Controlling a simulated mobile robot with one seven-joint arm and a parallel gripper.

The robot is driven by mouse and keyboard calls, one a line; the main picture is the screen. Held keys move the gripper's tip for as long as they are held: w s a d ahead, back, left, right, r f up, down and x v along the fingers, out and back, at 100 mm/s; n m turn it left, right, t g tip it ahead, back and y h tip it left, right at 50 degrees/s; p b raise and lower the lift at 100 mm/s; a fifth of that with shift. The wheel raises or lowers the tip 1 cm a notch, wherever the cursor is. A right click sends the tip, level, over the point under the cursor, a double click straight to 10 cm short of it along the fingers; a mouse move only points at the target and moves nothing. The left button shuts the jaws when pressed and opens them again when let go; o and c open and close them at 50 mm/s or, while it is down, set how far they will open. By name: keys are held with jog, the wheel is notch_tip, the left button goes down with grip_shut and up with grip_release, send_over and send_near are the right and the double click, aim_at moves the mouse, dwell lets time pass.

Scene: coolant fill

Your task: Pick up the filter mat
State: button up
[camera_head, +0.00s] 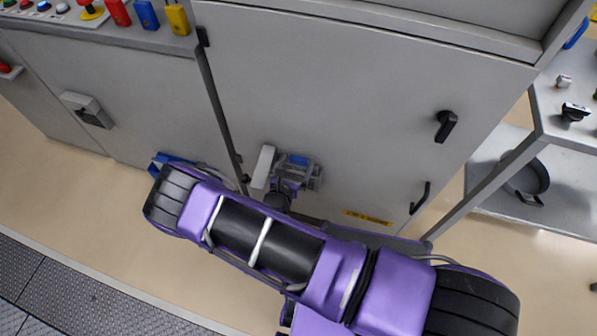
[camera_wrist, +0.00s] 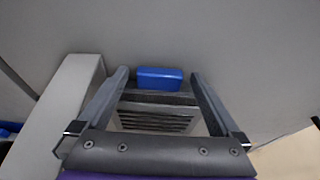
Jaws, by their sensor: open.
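The filter mat itself is hard to single out. A blue block (camera_wrist: 160,78), perhaps its edge or tab, shows at the grey cabinet wall in the wrist view, above a dark slatted grille (camera_wrist: 155,119). The blue block also shows small in the head view (camera_head: 297,159). My gripper (camera_wrist: 159,76) is open, with one finger on each side of the blue block and grille. No grip on it shows. A light grey flap (camera_wrist: 64,112) stands out from the wall, left of my gripper. My arm hides part of the area below in the head view.
A blue object (camera_head: 160,165) lies low by the cabinet, left of my gripper. A dark bar (camera_head: 219,110) runs down the cabinet front (camera_head: 330,70). A grey shelf cart (camera_head: 560,195) with a black pan (camera_head: 527,180) stands at right. The floor at left is clear.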

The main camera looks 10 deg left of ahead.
jog(key=shift+w+f, duration=0.1)
jog(key=shift+w, duration=0.05)
grip_shut()
dwell(0.4)
jog(key=shift+r, duration=0.2)
